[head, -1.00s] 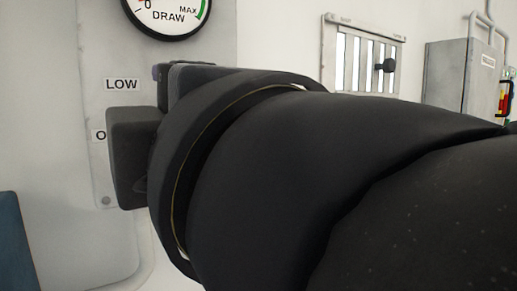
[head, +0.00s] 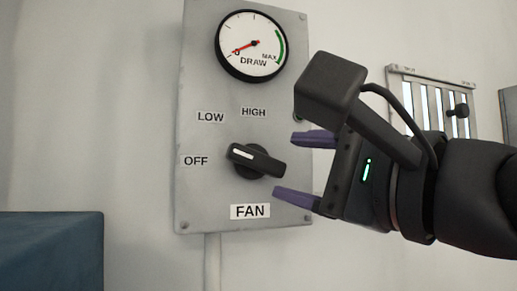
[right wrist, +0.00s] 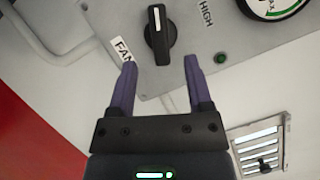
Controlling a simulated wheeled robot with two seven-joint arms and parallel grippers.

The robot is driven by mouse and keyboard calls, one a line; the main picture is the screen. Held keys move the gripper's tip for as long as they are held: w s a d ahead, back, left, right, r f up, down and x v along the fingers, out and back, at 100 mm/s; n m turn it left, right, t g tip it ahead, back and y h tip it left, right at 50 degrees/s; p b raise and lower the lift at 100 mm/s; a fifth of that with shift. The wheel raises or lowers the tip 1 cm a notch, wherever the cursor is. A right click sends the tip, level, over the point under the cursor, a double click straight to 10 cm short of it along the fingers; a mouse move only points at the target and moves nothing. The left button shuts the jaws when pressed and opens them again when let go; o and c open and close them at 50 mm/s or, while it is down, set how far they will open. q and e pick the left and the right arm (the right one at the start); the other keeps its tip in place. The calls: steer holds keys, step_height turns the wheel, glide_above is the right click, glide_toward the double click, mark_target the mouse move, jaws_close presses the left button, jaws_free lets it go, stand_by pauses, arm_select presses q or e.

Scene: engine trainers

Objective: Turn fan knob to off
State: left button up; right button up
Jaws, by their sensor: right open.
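The fan knob (head: 257,162) is a black bar knob on a grey wall panel (head: 190,205). Its white mark is on the left end, pointing left and slightly up, close to the OFF label (head: 195,160). It also shows in the right wrist view (right wrist: 158,35), just beyond the fingertips. My right gripper (head: 286,165) is open and empty at the right of the knob, its purple fingers spread above and below the level of the knob's right end. In the right wrist view the gripper (right wrist: 160,62) faces the knob; contact cannot be told. My left gripper is not in view.
The draw gauge (head: 252,45) above the knob has its red needle at 0. LOW (head: 210,117) and HIGH (head: 253,112) labels sit above the knob. A green button (right wrist: 220,58) is on the panel. A slatted vent (head: 432,95) is to the right, a blue box (head: 50,245) lower left.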

mark_target(260, 161)
steer(key=p+x, duration=0.2)
steer(key=x, duration=0.3)
steer(key=shift+a+r, duration=0.1)
steer(key=shift+r, duration=0.05)
steer(key=shift+w+a, duration=0.2)
steer(key=shift+w, duration=0.1)
steer(key=shift+s, duration=0.1)
jaws_close()
